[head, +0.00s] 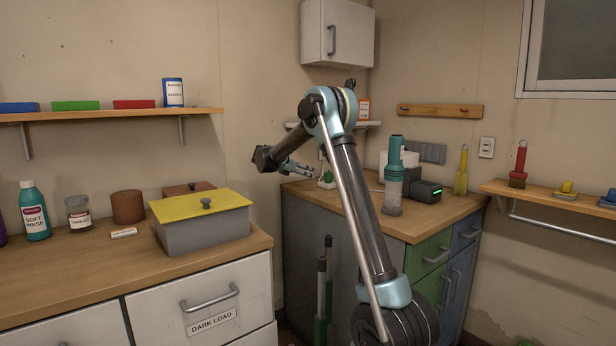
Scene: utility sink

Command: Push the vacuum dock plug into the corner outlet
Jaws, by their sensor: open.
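A teal and grey hand vacuum (393,178) stands upright on the wooden corner counter. Beside it is a dark dock (426,191) with a green light. My gripper (311,171) is open above the left end of this counter, pointing right. A small green and white object (327,181) sits just below and right of its fingertips; I cannot tell what it is or whether they touch. I cannot make out the plug or its cord. A white wall plate (486,147) is right of the dock, but I cannot tell if it is an outlet. My arm hides part of the corner.
A grey box with a yellow lid (203,220) stands on the left counter. A yellow brush (461,171) stands right of the dock. A wall cabinet (337,33) hangs above the corner. Long handles (321,299) stand in the gap between the counters.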

